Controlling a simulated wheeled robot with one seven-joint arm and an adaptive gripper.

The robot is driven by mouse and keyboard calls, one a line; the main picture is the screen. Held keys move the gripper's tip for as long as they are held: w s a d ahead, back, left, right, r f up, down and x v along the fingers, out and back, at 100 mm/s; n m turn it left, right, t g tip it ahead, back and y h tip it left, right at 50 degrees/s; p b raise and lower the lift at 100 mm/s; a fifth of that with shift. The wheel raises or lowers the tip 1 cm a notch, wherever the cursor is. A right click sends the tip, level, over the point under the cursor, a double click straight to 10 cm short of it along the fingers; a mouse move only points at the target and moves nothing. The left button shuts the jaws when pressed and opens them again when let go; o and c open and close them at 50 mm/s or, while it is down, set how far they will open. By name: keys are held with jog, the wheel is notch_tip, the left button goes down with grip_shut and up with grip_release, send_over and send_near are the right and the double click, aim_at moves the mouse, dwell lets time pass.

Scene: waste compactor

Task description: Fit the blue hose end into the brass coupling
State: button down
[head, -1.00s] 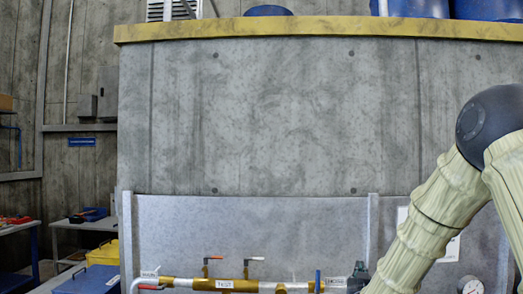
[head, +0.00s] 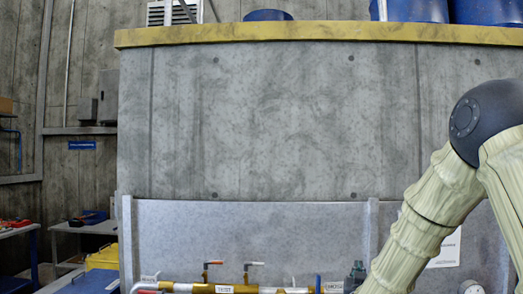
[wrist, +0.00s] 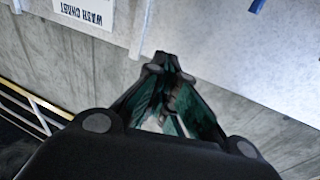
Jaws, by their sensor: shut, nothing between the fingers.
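My gripper (wrist: 163,62) shows in the wrist view with its dark green fingers drawn together at the tips and nothing between them. It hangs in front of a pale panel edge and concrete. A brass pipe assembly (head: 240,289) runs along the bottom edge of the head view, cut off by the frame. I cannot tell which brass part is the coupling. A small upright blue piece (head: 318,284) stands by the pipe's right end. I cannot make out a blue hose end.
A grey panel (head: 250,235) backs the pipes, below a concrete wall with a yellow ledge (head: 300,32). A white sign (wrist: 85,10) hangs at the wrist view's top. Workbenches (head: 85,225) stand at the left.

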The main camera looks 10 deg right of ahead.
jog(key=s+a+r+m+g+h+p, duration=0.1)
jog(key=a+r+h+p, duration=0.1)
jog(key=r, duration=0.6)
jog(key=a+r+m+g+h+p, duration=0.1)
jog(key=a+r+p, duration=0.3)
jog(key=r, duration=0.4)
jog(key=shift+s+a+r+m+h, duration=0.35)
jog(key=shift+a+m+h, duration=0.15)
jog(key=shift+m+h, duration=0.25)
dwell(5.7)
